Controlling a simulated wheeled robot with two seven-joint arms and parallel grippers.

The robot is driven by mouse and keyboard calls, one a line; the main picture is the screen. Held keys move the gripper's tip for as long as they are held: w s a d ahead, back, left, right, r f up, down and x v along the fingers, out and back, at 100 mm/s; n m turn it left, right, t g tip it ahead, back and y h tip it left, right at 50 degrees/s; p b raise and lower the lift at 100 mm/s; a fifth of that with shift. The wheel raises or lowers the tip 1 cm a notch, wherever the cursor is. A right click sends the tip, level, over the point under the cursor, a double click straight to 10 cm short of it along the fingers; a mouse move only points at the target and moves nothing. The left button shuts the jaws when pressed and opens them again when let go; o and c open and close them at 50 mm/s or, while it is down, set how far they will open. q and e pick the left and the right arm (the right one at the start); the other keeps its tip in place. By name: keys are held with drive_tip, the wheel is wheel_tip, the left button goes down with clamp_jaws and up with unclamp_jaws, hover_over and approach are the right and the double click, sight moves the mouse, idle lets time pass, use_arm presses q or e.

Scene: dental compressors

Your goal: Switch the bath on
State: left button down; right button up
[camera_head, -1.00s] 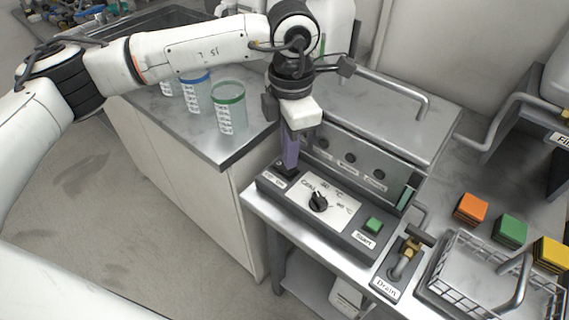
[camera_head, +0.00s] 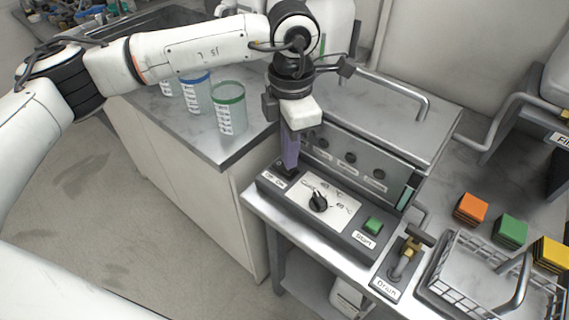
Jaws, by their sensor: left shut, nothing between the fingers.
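The bath (camera_head: 380,115) is a grey metal unit with a lid and a long handle, standing on a metal table. Its front control panel (camera_head: 345,228) carries an off/on label (camera_head: 275,179) at the left end, a black temperature knob (camera_head: 318,202) and a green start button (camera_head: 373,225). My left gripper (camera_head: 289,168) points down at the panel's left end, just behind the off/on label. Its purple fingers are shut with nothing between them. They hide the switch area, so I cannot tell the switch's position or whether they touch it. My right gripper is not in view.
A drain valve (camera_head: 407,252) and a wire basket (camera_head: 488,275) are at the right front. Orange (camera_head: 470,208), green (camera_head: 509,229) and yellow (camera_head: 550,252) blocks lie behind the basket.

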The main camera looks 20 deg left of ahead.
use_arm(q)
drive_tip(key=shift+f+b, duration=0.7)
drive_tip(key=shift+f, duration=0.15)
idle(0.7)
drive_tip(key=shift+r+p, duration=1.95)
drive_tip(key=shift+r, duration=1.6)
